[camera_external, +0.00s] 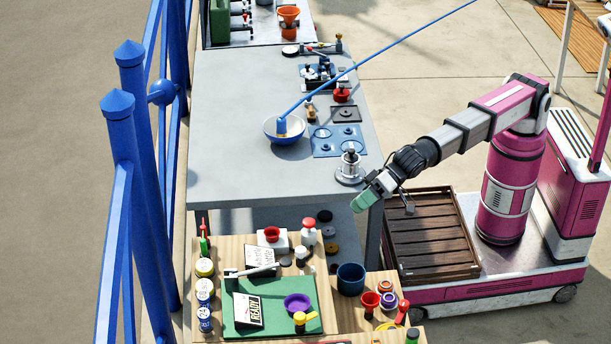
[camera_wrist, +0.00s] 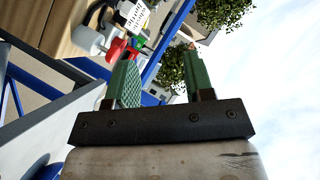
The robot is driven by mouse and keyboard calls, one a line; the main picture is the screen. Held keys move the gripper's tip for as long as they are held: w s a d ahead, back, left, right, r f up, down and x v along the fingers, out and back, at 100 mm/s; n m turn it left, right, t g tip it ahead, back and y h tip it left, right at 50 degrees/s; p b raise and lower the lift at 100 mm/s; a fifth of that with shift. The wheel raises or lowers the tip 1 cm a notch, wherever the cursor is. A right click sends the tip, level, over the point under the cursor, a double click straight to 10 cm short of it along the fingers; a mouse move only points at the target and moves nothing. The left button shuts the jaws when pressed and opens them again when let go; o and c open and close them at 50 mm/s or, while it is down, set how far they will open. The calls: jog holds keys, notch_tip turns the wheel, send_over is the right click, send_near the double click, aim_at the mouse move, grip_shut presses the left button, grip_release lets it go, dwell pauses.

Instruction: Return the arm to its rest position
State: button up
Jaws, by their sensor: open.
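My gripper (camera_external: 366,199) is at the end of my arm, which reaches left from the pink column in the external view. It hangs in the air near the right edge of the grey table, below the silver winch-like part. In the wrist view my gripper (camera_wrist: 155,82) shows two green fingers standing apart with nothing between them. The gap between the fingers looks out on a blue rail and greenery.
The grey table (camera_external: 230,100) carries a blue-white bowl (camera_external: 284,130) with a long blue rod and a silver winch-like part (camera_external: 350,168). A wooden bench (camera_external: 212,250) in front holds many small items. A brown slatted crate (camera_external: 430,235) sits on my base. Blue posts (camera_external: 140,170) stand left.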

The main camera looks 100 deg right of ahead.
jog(key=s+a+n+y, duration=0.1)
jog(key=s+a+n, duration=0.3)
jog(key=s+a, duration=0.3)
notch_tip(320, 180, down, 6)
jog(key=s+a+n, duration=0.2)
jog(key=s+a, duration=0.1)
jog(key=s+d+f+g+h, duration=0.15)
jog(key=d+f, duration=0.25)
jog(key=f, duration=0.4)
jog(key=s+d+f+g+h, duration=0.1)
jog(key=s+d+f+g, duration=0.2)
jog(key=f, duration=0.5)
jog(key=s+d+f+g+h, duration=0.1)
jog(key=s+d+f+g, duration=0.2)
jog(key=f, duration=0.5)
jog(key=s+d+f+g, duration=0.7)
jog(key=s+d+f, duration=0.4)
jog(key=d+f, duration=0.2)
jog(key=w+d+m+t+h, duration=0.1)
jog(key=w+d, duration=0.3)
jog(key=d, duration=2)
jog(key=w+d+t+h, duration=0.1)
jog(key=w+d+h, duration=0.3)
jog(key=d, duration=2.1)
jog(key=shift+w+d+f+m+t, duration=0.2)
jog(key=shift+w+m+t, duration=0.2)
jog(key=shift+w, duration=0.2)
